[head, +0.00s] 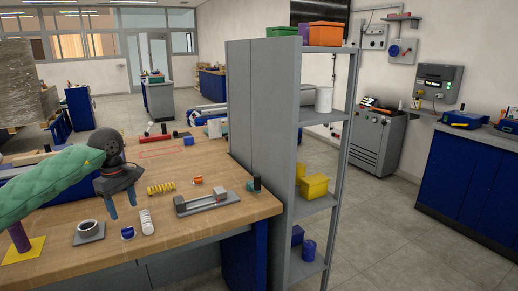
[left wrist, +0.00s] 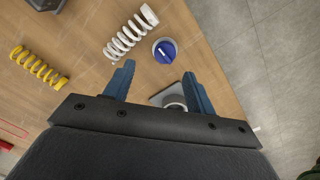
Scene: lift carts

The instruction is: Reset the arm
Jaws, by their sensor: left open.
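My left arm comes in from the left in the head view, with a green padded sleeve. My left gripper (head: 122,204) points down above the wooden table and is open and empty. Its two blue fingers also show spread apart in the left wrist view (left wrist: 160,82). Below it lie a white spring (head: 147,221), a small blue-and-white round part (head: 128,233) and a grey plate with a ring (head: 90,232). My right gripper is not in view.
A yellow spring (head: 161,188) and a grey metal fixture (head: 206,201) lie on the wooden table (head: 185,231). A tall grey shelf (head: 262,130) with coloured bins stands at the table's right end. Floor is clear right of the shelf.

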